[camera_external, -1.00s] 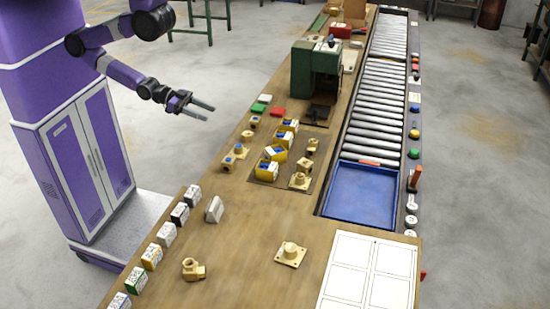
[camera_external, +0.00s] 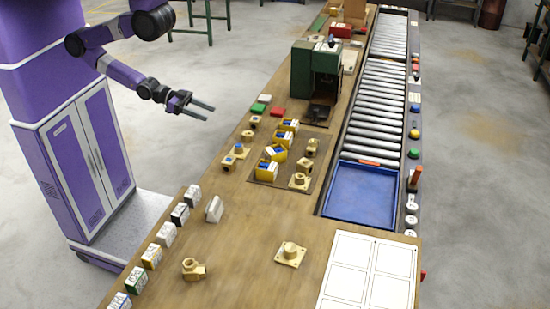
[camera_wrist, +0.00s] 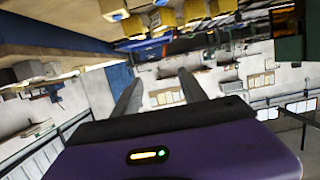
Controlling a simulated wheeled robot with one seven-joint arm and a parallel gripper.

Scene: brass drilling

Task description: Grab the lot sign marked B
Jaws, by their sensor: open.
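Several small block-shaped lot signs stand in a row along the bench's near left edge, among them a white one (camera_external: 194,196), a dark-framed one (camera_external: 180,214), a yellow-edged one (camera_external: 152,256) and a green-edged one (camera_external: 136,280). A paler upright plate (camera_external: 214,209) stands just right of the row. The markings are too small to read, so I cannot tell which is B. My gripper (camera_external: 208,112) is open and empty, in the air left of the bench, beyond the row. Its two spread fingers also show in the wrist view (camera_wrist: 160,77), with no sign between them.
Brass fittings (camera_external: 290,254) and yellow bins (camera_external: 275,153) stand on the bench (camera_external: 235,260). A green machine (camera_external: 316,70) stands farther back. A blue tray (camera_external: 360,195) lies at the end of the roller conveyor. Bare wood surrounds the pale plate.

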